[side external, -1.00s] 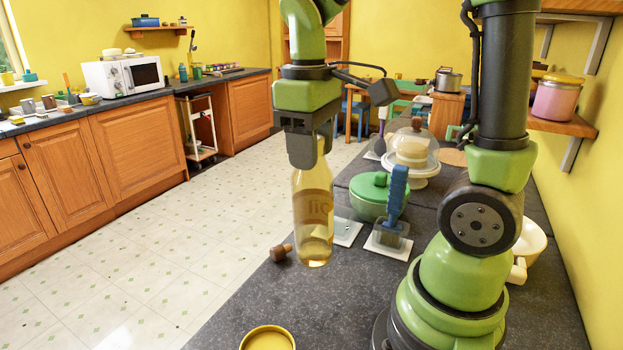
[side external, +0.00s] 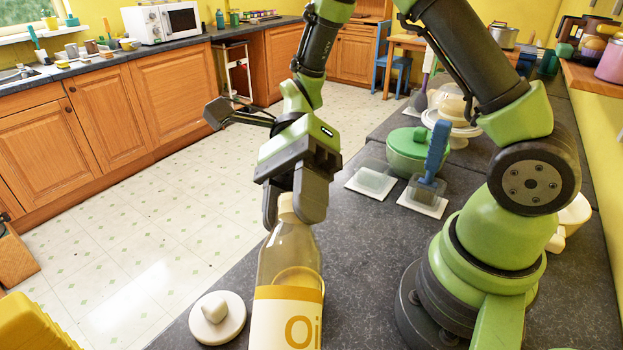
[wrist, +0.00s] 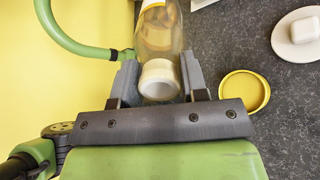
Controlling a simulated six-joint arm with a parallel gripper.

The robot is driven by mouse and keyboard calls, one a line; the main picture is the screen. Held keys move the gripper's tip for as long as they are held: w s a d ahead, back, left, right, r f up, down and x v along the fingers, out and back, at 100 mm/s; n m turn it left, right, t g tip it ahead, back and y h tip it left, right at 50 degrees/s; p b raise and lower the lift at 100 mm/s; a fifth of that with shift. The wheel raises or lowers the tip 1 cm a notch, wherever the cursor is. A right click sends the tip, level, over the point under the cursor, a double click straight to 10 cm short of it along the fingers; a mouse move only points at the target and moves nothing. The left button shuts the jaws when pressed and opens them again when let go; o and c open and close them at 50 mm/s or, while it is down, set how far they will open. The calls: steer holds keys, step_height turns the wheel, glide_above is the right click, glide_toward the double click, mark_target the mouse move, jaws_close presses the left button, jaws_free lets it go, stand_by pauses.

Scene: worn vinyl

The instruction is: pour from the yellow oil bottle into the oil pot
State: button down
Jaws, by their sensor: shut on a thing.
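The clear oil bottle (side external: 275,262), with a yellow-and-white label, hangs below my gripper (side external: 292,205) at the counter's near left part. My gripper is shut around its neck. In the wrist view, the bottle (wrist: 158,35) lies between the fingers, its pale neck end (wrist: 160,80) toward me. A shallow round yellow dish (wrist: 244,91) rests on the counter beside it; a yellow rim shows through the bottle in the side view. I cannot tell for certain which vessel is the oil pot. A lidded green pot (side external: 405,150) stands farther back.
A white disc with a knob (side external: 217,316) lies left of the bottle. The counter between bottle and tile is clear.

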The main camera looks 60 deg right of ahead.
steer(key=shift+a+f+y, duration=0.2)
steer(key=shift+a+y, duration=0.05)
steer(key=shift+y, duration=0.25)
step_height(320, 180, down, 3)
steer(key=y, duration=0.1)
steer(key=g+y, duration=0.1)
steer(key=shift+w+d+f+y, duration=0.1)
steer(key=shift+f+y, duration=0.05)
steer(key=shift+y, duration=0.25)
steer(key=shift+w+d+f+g+y, duration=0.15)
steer(key=shift+f+g+y, duration=0.3)
steer(key=shift+f, duration=0.6)
steer(key=shift+w+d+f+g+y, duration=0.1)
steer(key=shift+f+g+y, duration=0.15)
steer(key=shift+f+y, duration=0.55)
steer(key=shift+s+f+h, duration=0.1)
steer(key=shift+f+h, duration=0.1)
steer(key=shift+h, duration=0.05)
